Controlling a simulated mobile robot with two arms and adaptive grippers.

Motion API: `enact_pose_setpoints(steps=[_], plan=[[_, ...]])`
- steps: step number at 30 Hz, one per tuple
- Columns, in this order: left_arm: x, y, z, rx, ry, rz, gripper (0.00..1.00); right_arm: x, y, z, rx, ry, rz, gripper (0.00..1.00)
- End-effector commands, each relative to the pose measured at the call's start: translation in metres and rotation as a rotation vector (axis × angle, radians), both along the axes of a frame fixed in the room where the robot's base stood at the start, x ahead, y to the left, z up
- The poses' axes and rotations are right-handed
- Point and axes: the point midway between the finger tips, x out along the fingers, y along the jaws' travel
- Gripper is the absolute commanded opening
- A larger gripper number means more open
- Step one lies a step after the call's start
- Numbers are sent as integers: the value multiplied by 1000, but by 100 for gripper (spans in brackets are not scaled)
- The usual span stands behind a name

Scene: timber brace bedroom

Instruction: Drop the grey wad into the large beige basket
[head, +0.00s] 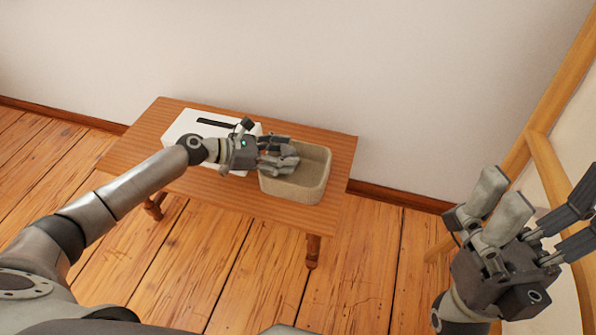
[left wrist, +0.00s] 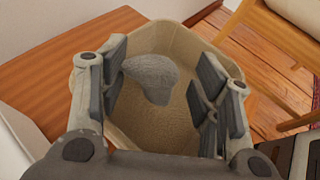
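The large beige basket (head: 312,183) stands on the right part of a small wooden table. My left gripper (head: 279,156) reaches over its left side; the basket's rim and inside fill the middle of the left wrist view (left wrist: 185,40). The left fingers are spread apart. The grey wad (left wrist: 150,76) shows between them against the basket's inside, nearer the left-hand fingers, with a gap to the right-hand ones. In the head view the wad is hidden by the gripper. My right gripper (head: 535,212) is open and empty at the right, away from the table.
A white box with a dark slot (head: 186,126) stands on the wooden table (head: 126,151) left of the basket, under my left wrist. A wall is right behind the table. A wooden frame (head: 548,120) rises at the right, close to my right gripper.

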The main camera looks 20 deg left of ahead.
Motion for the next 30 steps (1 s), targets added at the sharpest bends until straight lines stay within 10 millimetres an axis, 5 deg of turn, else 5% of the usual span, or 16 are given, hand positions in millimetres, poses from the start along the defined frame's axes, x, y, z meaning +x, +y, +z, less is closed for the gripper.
enact_pose_setpoints(steps=[14, 30], plan=[[-5, 8, 3, 1, 1, 1, 67, 0, 0, 0, 0, 1, 0, 87], [-55, 85, 40, 2, 3, 1, 67, 0, 0, 0, 0, 1, 0, 87]])
